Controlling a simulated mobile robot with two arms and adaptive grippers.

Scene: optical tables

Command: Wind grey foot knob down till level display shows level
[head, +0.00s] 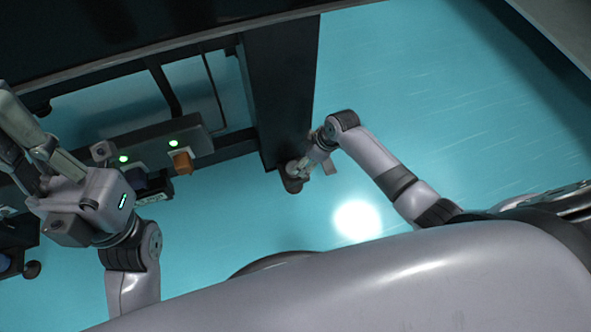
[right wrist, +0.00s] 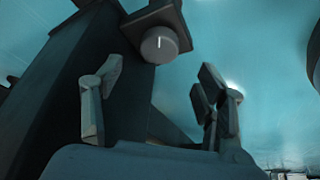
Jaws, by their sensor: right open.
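The grey foot knob (right wrist: 159,45) shows in the right wrist view, round with a white line on its face. It sits on a dark square bracket beside the dark table leg (right wrist: 75,85). In the head view the foot (head: 291,184) is at the bottom of the leg. My right gripper (head: 305,166) is close to it there. In the right wrist view my right gripper (right wrist: 155,95) is open and empty, its fingers apart, with the knob ahead of them. My left gripper (head: 22,140) is raised at the left, away from the foot. I cannot make out a level reading.
A dark rail box (head: 150,143) with green lights, an orange block (head: 182,161) and a small dark device (head: 153,190) are left of the leg. A dark tabletop overhangs above. The blue floor (head: 440,90) right of the leg is clear.

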